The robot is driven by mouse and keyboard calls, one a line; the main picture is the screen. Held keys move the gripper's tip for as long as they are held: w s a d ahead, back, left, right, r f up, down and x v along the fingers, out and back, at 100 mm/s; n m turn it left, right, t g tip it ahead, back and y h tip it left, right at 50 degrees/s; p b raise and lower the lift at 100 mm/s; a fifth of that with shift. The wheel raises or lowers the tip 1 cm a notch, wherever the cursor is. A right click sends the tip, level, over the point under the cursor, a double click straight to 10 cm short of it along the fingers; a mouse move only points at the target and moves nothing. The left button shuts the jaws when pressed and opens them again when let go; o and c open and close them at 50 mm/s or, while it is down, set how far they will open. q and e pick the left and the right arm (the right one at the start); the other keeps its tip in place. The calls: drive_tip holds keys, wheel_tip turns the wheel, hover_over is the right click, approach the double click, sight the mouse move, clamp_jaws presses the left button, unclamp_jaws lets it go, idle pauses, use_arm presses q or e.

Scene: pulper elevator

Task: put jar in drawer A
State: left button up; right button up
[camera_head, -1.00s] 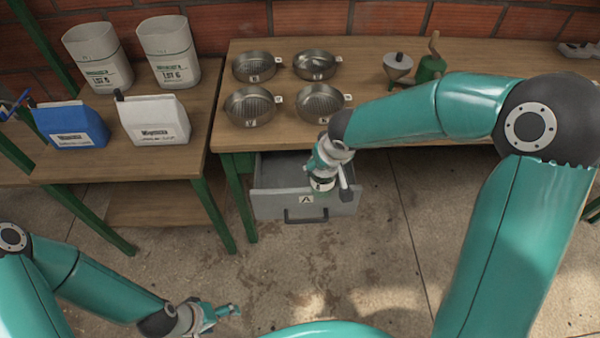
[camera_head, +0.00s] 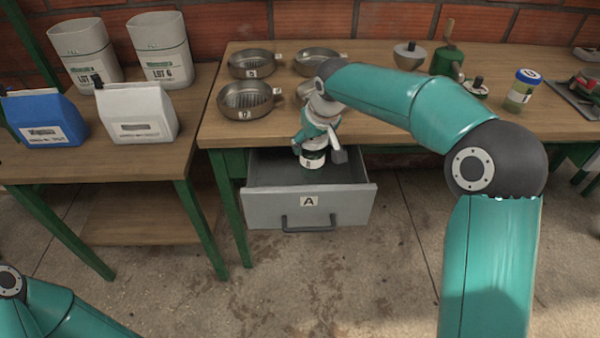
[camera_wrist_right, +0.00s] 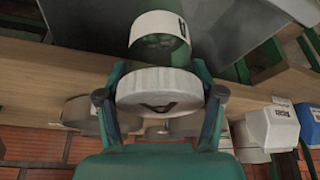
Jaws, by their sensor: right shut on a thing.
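The jar (camera_head: 313,162), with a white label band, is in my right gripper (camera_head: 316,146) over the inside of drawer A. Its white lid (camera_wrist_right: 160,90) sits between the two fingers in the right wrist view, with the label marked A beyond it. Drawer A (camera_head: 345,208) is pulled open under the table, its grey front carrying an A label and a dark handle. I cannot tell whether the jar touches the drawer floor. My left gripper is out of the picture; only part of that arm shows at bottom left.
The wooden table (camera_head: 400,125) above the drawer holds several metal pans (camera_head: 248,100), a grinder (camera_head: 447,62) and another jar with a blue lid (camera_head: 522,88). A side table holds a blue bag (camera_head: 45,118), a white bag (camera_head: 135,115) and two sacks. Floor before the drawer is clear.

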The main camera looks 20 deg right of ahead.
sight(308, 168)
wheel_tip(308, 168, down, 10)
drive_tip(key=shift+f+b, duration=0.1)
drive_tip(key=shift+b, duration=0.7)
drive_tip(key=shift+w, duration=0.7)
drive_tip(key=w, duration=0.1)
drive_tip(key=w+f, duration=0.1)
drive_tip(key=shift+w, duration=0.3)
drive_tip(key=shift+a+f, duration=0.1)
drive_tip(key=o, duration=1.3)
drive_tip(key=shift+o, duration=0.2)
